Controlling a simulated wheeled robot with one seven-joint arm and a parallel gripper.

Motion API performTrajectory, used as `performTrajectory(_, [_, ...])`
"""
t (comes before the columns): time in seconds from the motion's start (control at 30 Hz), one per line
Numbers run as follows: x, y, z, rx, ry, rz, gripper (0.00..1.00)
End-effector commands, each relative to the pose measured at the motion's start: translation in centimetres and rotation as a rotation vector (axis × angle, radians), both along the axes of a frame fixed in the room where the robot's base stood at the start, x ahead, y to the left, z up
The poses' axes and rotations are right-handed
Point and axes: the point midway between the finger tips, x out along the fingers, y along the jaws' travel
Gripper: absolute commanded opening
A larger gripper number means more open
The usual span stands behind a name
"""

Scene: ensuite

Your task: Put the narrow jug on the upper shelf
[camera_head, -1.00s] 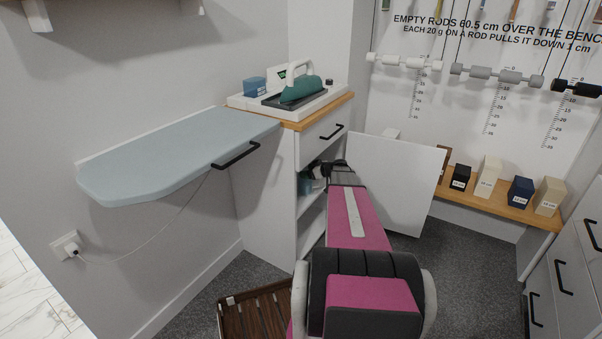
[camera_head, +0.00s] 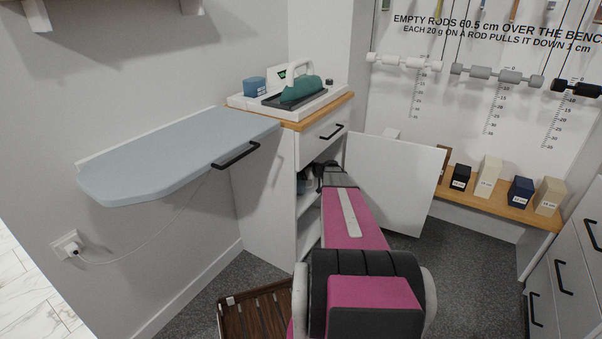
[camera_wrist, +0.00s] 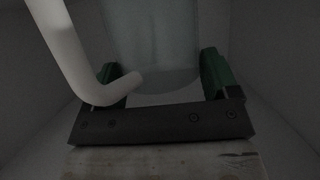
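My gripper (camera_head: 322,176) reaches into the open compartment of the white cabinet (camera_head: 265,205), partly hidden by my arm. In the wrist view, its two green fingers (camera_wrist: 162,78) stand wide apart. A pale blue-grey, rounded body (camera_wrist: 152,35) lies beyond and between them; I cannot tell if it is the narrow jug or if the fingers touch it. A pale bent bar (camera_wrist: 68,50), perhaps a handle, crosses the left side close to the camera. A small teal thing (camera_head: 302,184) shows inside the cabinet, left of my gripper. A shelf (camera_head: 309,217) lies below it.
The cabinet door (camera_head: 395,185) stands open to the right of my arm. An iron (camera_head: 301,89) rests on the cabinet top. A fold-out ironing board (camera_head: 175,155) juts out at the left. A brown slatted crate (camera_head: 255,312) is on the floor.

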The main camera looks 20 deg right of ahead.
Motion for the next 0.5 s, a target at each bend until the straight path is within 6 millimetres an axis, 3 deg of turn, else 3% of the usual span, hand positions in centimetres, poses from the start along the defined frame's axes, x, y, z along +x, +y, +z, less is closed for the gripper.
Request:
performTrajectory(0.37, [0.0, 0.0, 0.3, -0.001, -0.001, 0.000, 0.98])
performTrajectory(0.5, [-1.0, -0.7, 0.8, 0.000, 0.000, 0.000, 0.98])
